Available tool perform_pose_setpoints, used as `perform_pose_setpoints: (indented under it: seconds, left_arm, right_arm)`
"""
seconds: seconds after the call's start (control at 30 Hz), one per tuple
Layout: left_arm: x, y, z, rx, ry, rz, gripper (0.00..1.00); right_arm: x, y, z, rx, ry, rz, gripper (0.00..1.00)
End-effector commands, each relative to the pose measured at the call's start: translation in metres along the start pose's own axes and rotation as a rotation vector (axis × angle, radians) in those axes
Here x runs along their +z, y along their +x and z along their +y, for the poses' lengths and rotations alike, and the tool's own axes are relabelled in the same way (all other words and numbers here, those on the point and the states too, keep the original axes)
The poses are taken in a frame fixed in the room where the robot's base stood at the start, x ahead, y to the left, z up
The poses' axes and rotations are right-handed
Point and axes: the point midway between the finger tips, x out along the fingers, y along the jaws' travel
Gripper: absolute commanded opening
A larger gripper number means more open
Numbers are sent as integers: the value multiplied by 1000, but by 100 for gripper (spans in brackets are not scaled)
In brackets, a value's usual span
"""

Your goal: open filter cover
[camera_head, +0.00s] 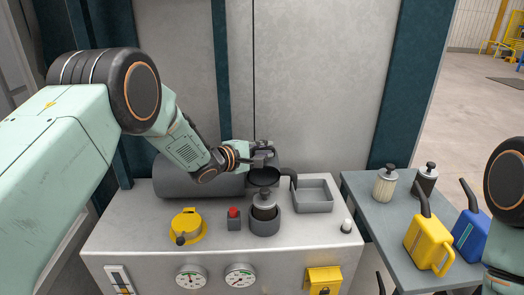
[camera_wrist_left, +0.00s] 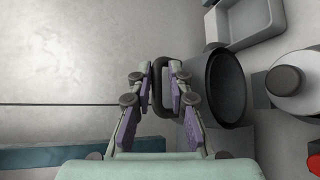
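The filter cover (camera_head: 265,177) is a dark round lid, raised and tilted behind the open filter housing (camera_head: 264,222). It also shows in the left wrist view (camera_wrist_left: 226,86), with its dark loop handle (camera_wrist_left: 162,88) toward my fingers. My left gripper (camera_head: 262,156) is at the handle behind the lid. In the left wrist view its purple-padded fingers (camera_wrist_left: 162,84) lie on both sides of the handle and appear closed on it. A filter with a dark knob (camera_head: 264,198) stands in the housing. My right forearm shows at the right edge, but its gripper is not visible.
A grey tray (camera_head: 313,196), red button (camera_head: 234,213) and yellow cap (camera_head: 187,228) surround the housing. A grey cylinder (camera_head: 190,180) lies behind. The right table (camera_head: 380,215) holds two filters, a yellow can (camera_head: 428,240) and a blue can (camera_head: 470,235).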

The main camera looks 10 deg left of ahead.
Motion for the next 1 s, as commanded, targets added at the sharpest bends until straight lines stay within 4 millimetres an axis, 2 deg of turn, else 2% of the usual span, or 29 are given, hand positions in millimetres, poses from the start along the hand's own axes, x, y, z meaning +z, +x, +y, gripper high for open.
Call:
perform_pose_setpoints:
  seconds: [0.4,0.57,0.77,1.0]
  left_arm:
    - [-1,-1,-2,-5,-3,3,21]
    - [-2,-8,-2,-5,-6,5,21]
    - [-2,-36,-1,-3,-8,6,21]
    - [-1,-77,0,-2,-5,5,21]
  right_arm:
    - [0,0,0,0,0,0,42]
    - [0,0,0,0,0,0,42]
    - [0,0,0,0,0,0,42]
    - [0,0,0,0,0,0,42]
